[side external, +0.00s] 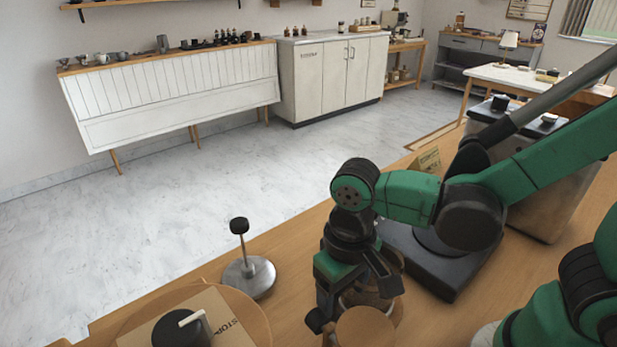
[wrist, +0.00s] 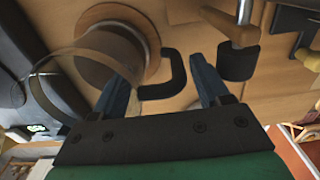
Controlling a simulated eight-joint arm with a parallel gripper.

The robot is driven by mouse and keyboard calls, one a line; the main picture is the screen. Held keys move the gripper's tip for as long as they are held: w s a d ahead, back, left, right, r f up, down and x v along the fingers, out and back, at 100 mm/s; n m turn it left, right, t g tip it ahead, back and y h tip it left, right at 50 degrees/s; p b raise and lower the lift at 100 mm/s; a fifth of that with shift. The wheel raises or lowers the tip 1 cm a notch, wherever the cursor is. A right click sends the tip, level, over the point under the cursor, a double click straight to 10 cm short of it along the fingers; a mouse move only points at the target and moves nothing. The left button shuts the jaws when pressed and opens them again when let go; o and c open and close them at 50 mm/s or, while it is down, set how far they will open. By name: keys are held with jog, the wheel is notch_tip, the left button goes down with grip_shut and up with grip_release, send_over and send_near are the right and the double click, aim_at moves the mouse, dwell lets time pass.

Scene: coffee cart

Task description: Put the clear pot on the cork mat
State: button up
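The clear pot (wrist: 42,88) is see-through with a black handle (wrist: 172,84); its rim faces the wrist camera. A round brown base (wrist: 151,42) shows around or beneath it. My gripper (wrist: 165,90) is open, its two fingers apart with the handle between them; I see no clear contact. In the side external view my gripper (side external: 355,303) points down low over the counter and partly hides the pot. A flat round tan disc (side external: 364,328) is just in front of it. I cannot tell which round piece is the cork mat.
A metal tamper-like stand with a black knob (side external: 248,274) is left of my gripper. A wooden-and-black tool (wrist: 238,58) lies close to the right finger. A dark flat machine base (side external: 435,270) stands behind.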

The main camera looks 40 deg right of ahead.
notch_tip(320, 180, up, 12)
jog(key=w+d+f+t, duration=0.4)
jog(key=d+t, duration=0.3)
jog(key=d, duration=0.3)
jog(key=shift+w, duration=0.15)
